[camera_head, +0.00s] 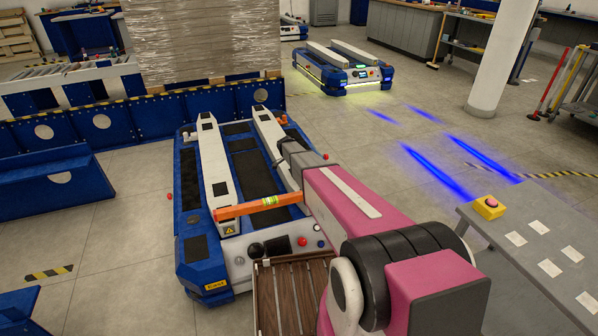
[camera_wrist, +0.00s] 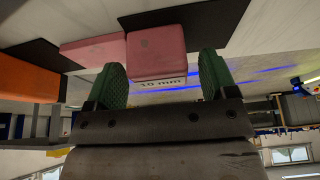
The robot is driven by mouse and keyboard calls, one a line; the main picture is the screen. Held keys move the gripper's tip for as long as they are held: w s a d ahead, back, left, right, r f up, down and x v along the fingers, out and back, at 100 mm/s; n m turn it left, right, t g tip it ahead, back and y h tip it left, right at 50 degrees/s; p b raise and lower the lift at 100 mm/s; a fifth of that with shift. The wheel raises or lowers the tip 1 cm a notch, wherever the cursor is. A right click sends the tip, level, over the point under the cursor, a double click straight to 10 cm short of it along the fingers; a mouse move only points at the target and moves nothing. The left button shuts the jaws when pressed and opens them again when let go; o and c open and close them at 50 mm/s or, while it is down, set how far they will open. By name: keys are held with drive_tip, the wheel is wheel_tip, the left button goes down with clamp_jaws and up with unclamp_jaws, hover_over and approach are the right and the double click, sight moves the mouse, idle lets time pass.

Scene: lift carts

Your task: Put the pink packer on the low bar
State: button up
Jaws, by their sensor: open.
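A pink packer marked "10 mm" (camera_wrist: 157,54) shows in the wrist view, between or just beyond the green fingertips of my gripper (camera_wrist: 163,75). My gripper is open, and I cannot tell whether a finger touches the packer. A second pink piece (camera_wrist: 93,50) lies beside it to the left, near a black pad. In the head view the blue cart carries two white bars, a left one (camera_head: 213,160) and a right one (camera_head: 269,135). My arm ends over the right bar and hides the packer there. I cannot tell which bar is lower.
An orange spirit level (camera_head: 258,205) lies across the near end of the cart; its orange end (camera_wrist: 28,78) is left in the wrist view. A grey table (camera_head: 540,240) with a yellow-and-red button box (camera_head: 489,207) stands at right. Blue barriers (camera_head: 60,140) stand left.

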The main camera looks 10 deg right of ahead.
drive_tip(key=v, duration=1.2)
drive_tip(key=s+d+r+n+y, duration=0.2)
drive_tip(key=s+n, duration=0.6)
drive_tip(key=s, duration=1)
drive_tip(key=s+d+r+n+y, duration=0.2)
drive_tip(key=s+n, duration=0.5)
drive_tip(key=s, duration=1.1)
drive_tip(key=shift+s+d+r+n+g, duration=0.15)
drive_tip(key=shift+s+d+n+g, duration=0.1)
drive_tip(key=shift+n+g, duration=0.15)
